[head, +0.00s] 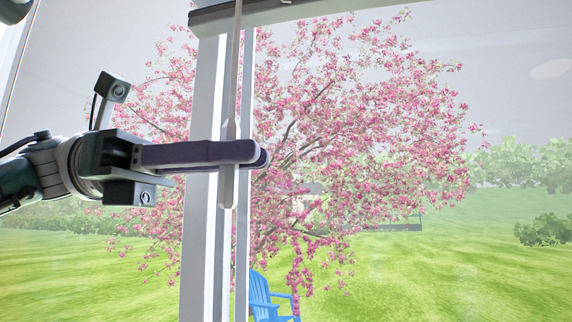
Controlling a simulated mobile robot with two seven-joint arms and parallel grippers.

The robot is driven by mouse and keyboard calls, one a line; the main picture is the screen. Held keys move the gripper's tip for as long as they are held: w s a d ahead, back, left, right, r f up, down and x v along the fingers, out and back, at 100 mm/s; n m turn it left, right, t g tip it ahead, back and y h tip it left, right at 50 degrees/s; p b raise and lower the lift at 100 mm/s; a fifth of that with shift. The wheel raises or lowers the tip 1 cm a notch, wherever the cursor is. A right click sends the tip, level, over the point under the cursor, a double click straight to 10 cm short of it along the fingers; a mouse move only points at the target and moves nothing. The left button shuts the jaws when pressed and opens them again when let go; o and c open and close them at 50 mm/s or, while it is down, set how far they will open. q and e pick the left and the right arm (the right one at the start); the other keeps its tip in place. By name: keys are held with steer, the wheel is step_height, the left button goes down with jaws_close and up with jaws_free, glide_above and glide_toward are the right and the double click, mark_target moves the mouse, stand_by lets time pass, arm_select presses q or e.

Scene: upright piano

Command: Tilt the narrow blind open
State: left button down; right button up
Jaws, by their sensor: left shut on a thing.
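A pale, thin wand (235,75) hangs down in front of the window frame in the head view, from the dark headrail (212,15) at the top. My left gripper (255,154) comes in from the left and is shut on the wand near its lower end. The fingers cover part of the wand, and its lower tip shows just below them. No blind slats are visible below the headrail. My right gripper is not in view.
A white upright window frame post (204,110) stands right behind the wand. Glass panes lie on both sides. Outside are a pink blossoming tree (370,110), grass and a blue chair (264,295).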

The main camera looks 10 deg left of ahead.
arm_select(q)
steer(key=c, duration=0.8)
jaws_free()
steer(key=shift+c, duration=0.2)
steer(key=a+b, duration=0.2)
steer(key=a, duration=0.7)
steer(key=shift+w+a, duration=0.15)
steer(key=shift+a, duration=0.25)
